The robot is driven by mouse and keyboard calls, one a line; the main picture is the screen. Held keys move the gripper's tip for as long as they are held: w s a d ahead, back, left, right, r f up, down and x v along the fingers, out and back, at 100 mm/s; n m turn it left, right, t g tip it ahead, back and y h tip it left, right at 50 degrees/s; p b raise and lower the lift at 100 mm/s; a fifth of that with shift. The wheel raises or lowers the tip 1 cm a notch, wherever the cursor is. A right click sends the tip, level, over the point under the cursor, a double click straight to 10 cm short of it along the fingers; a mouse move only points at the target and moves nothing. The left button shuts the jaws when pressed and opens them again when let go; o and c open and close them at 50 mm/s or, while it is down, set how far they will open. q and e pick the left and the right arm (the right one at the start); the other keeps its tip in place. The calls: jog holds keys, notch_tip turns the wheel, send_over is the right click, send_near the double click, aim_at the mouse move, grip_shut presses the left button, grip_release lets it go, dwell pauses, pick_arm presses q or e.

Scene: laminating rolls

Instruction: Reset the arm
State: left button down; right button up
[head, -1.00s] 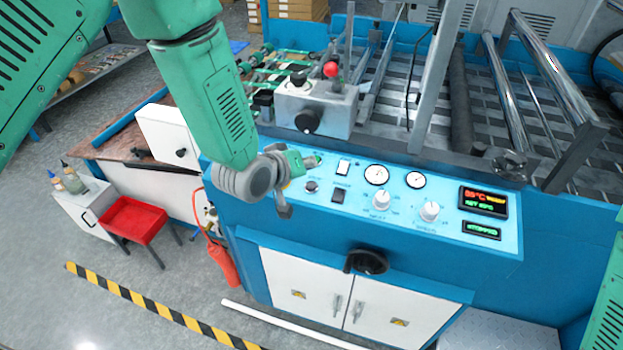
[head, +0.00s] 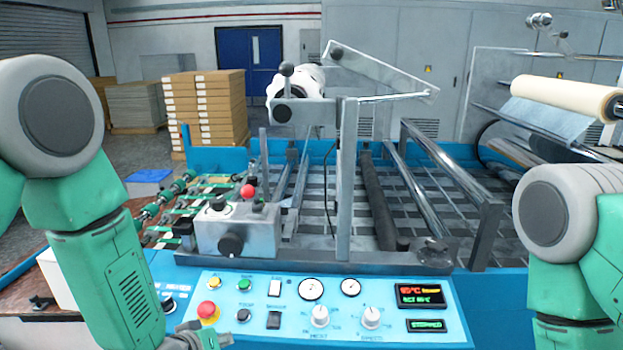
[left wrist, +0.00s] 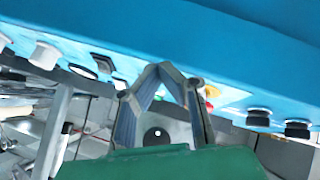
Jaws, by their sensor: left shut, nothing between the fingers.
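My left arm comes down on the left of the head view. Its gripper (head: 200,338) shows only in part at the bottom edge, in front of the left part of the blue control panel (head: 255,325). In the left wrist view the left gripper (left wrist: 163,70) has its two fingers closed together with nothing between them. The blue panel shows behind the fingers there. My right arm stands at the right edge of the head view, bent downward; its gripper is out of the picture.
The panel carries a red button (head: 207,310), gauges, white knobs and a lit display (head: 420,295). Above it stand a metal block with a red-knobbed lever (head: 247,191) and several rollers (head: 380,200). Stacked boxes (head: 208,105) and a blue door (head: 250,55) are at the back.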

pick_arm(q)
jog(key=s+a+f+m+g+y+b, duration=0.1)
jog(key=s+a+f+g+b, duration=0.2)
jog(key=s+f, duration=0.5)
jog(key=s+a+f+m+g+b, duration=0.2)
jog(key=s+f, duration=0.6)
jog(key=s, duration=0.4)
jog(key=s+a+f+m+g+y+b, duration=0.1)
jog(key=s+a+f+g+b, duration=0.2)
jog(key=s+f+b, duration=0.3)
jog(key=s+a+f, duration=0.1)
jog(key=s+f, duration=0.1)
jog(key=s, duration=0.2)
jog(key=shift+s+a+f+g+y, duration=0.15)
jog(key=shift+s+a+g+y, duration=0.05)
jog(key=shift+s+g+y, duration=0.1)
jog(key=shift+w, duration=0.15)
